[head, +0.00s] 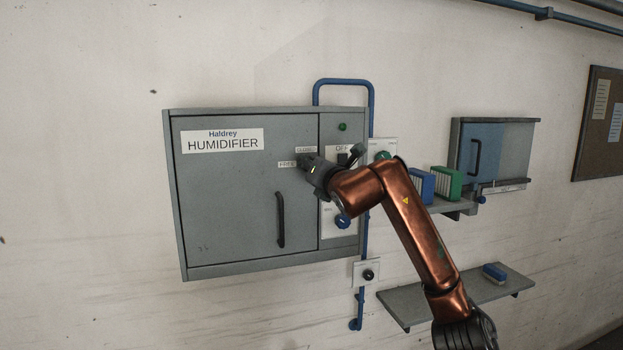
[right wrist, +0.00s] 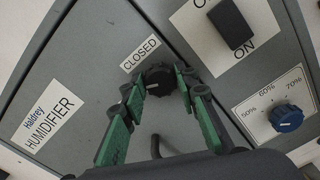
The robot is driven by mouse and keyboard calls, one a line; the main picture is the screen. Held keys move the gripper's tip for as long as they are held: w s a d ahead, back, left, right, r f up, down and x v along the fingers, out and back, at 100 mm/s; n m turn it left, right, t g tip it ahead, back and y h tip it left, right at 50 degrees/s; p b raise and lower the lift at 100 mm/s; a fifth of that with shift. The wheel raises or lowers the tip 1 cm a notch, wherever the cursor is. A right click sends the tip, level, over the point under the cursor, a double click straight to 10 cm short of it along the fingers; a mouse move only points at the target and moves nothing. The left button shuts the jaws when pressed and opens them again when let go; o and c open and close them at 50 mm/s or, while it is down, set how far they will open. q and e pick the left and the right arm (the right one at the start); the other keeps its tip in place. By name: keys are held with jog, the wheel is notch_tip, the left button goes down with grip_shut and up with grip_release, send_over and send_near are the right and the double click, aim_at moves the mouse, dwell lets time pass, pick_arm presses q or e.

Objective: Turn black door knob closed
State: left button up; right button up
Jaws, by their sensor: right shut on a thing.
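The grey humidifier cabinet (head: 230,215) hangs on the wall with its door shut against the frame. The black door knob (right wrist: 158,77) shows in the right wrist view, just below the CLOSED label (right wrist: 140,54). My right gripper (right wrist: 160,86) is shut on the knob, with a green-padded finger on each side. A small light mark shows at the knob's lower left; I cannot tell its exact setting. In the head view my right gripper (head: 309,163) covers the knob, beside the FREE label (head: 287,164). My left gripper is not in view.
A black switch (right wrist: 231,23) and a blue dial (right wrist: 286,117) sit on the panel right of the door. A black door handle (head: 281,219) is below the knob. Blue pipe (head: 345,82) runs behind the cabinet. Shelves (head: 455,298) stand to the right.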

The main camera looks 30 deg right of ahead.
jog(key=shift+d+f+m+b, duration=0.1)
jog(key=shift+m+b, duration=1.55)
jog(key=shift+m, duration=1.5)
jog(key=shift+f+m+b, duration=0.1)
jog(key=shift+m+b, duration=1.5)
jog(key=shift+m, duration=1.55)
jog(key=o, duration=1.1)
jog(key=shift+o, duration=0.2)
jog(key=shift+r, duration=0.1)
jog(key=v, duration=1.2)
